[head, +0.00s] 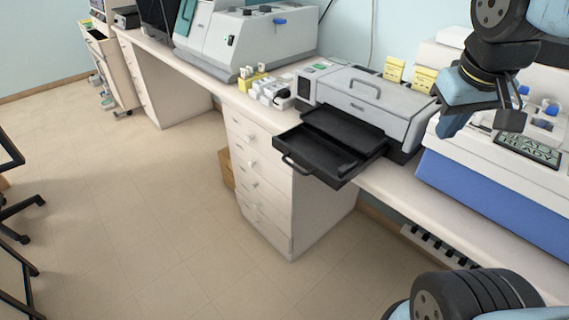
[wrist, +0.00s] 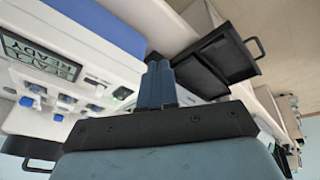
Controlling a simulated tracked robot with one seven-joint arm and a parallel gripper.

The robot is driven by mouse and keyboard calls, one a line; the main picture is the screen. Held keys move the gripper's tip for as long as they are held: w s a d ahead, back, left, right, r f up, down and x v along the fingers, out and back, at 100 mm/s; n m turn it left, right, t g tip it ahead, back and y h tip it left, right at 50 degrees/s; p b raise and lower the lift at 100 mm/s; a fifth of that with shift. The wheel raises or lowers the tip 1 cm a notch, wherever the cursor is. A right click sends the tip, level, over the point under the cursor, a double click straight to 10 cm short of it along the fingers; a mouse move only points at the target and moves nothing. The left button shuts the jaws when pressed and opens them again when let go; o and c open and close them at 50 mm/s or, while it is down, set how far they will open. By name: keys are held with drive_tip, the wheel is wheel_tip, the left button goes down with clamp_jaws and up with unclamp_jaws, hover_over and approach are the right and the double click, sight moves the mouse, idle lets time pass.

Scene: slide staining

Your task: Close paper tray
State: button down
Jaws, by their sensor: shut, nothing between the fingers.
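The black paper tray (head: 322,158) sticks out from the front of the grey printer (head: 365,100) in the head view, pulled out over the bench edge, with a handle on its front. In the wrist view the open tray (wrist: 232,58) shows at the upper right. My gripper (head: 445,128) is up at the right in the head view, in front of the white and blue machine and apart from the tray. Its fingers (wrist: 158,84) are together and empty in the wrist view. The printer's lower right corner is close to my arm in the head view.
A white and blue machine with a display (head: 528,148) stands right of the printer. A larger grey machine (head: 235,40) and small boxes (head: 268,90) stand to its left. Drawers (head: 258,180) are below the tray. The floor (head: 120,210) in front is clear, with a chair at far left.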

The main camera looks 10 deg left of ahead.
drive_tip(key=w+a+f+n+h, duration=0.3)
drive_tip(key=a+f+n+h, duration=0.2)
drive_tip(key=a+n, duration=0.3)
drive_tip(key=w+a+f+n+h, duration=0.2)
drive_tip(key=a+f+n+h, duration=0.2)
drive_tip(key=a+n, duration=0.5)
drive_tip(key=s+a+f+n+t, duration=0.3)
drive_tip(key=a+f+n+t, duration=0.15)
drive_tip(key=a, duration=0.55)
drive_tip(key=s+a+f+n+t, duration=0.4)
drive_tip(key=a+f, duration=0.2)
drive_tip(key=a, duration=0.5)
drive_tip(key=x, duration=1.4)
drive_tip(key=shift+d, duration=0.25)
drive_tip(key=shift+w+r, duration=0.15)
